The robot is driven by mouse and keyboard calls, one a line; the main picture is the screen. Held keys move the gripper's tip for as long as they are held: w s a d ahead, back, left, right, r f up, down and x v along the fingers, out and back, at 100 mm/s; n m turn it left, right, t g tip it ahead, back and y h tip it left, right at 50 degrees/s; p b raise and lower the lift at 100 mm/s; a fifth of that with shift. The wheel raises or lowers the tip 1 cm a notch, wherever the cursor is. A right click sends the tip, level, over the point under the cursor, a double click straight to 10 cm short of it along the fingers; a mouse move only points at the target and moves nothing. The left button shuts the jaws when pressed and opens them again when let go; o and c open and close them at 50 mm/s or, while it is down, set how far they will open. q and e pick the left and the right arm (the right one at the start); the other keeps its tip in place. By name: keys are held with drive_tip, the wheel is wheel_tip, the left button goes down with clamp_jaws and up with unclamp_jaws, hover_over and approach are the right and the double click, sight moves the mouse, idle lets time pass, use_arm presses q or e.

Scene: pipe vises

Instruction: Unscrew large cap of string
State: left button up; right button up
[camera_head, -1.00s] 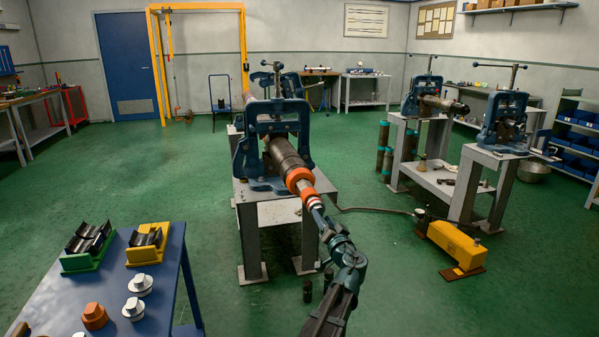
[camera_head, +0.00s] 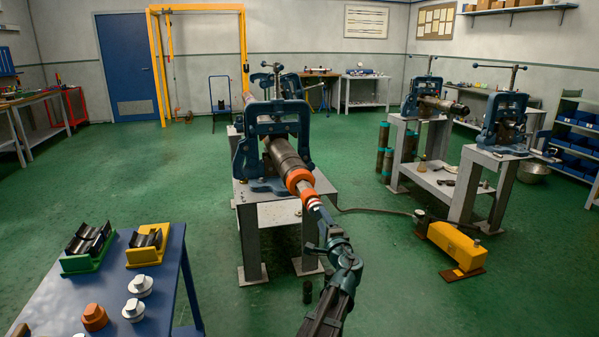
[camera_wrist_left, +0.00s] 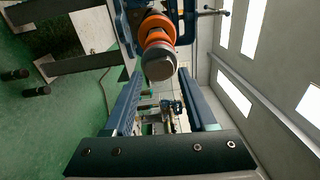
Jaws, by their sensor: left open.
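The string is a long dark pipe (camera_head: 283,156) held in a blue vise on a grey stand. Near its front end is a wide orange ring (camera_head: 300,178), then a narrower end piece with orange and white bands (camera_head: 313,202). The left wrist view shows a round grey end cap (camera_wrist_left: 159,64) behind which are orange bands (camera_wrist_left: 155,28). My left gripper (camera_head: 320,232) is open and empty just in front of the pipe's end. In the left wrist view its two blue fingers (camera_wrist_left: 163,88) stand apart, with the cap beyond and above them. My right gripper is not in view.
A blue table (camera_head: 62,292) at lower left holds black cradles in green and yellow trays, white caps (camera_head: 140,285) and an orange cap (camera_head: 95,317). A yellow pedal unit (camera_head: 452,243) lies on the floor at right. Green floor is clear left of the stand.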

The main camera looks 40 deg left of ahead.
use_arm(q)
drive_tip(key=m+p, duration=0.1)
drive_tip(key=m, duration=1.4)
drive_tip(key=shift+h, duration=0.3)
drive_tip(key=shift+a, duration=0.1)
drive_tip(key=shift+x, duration=1.05)
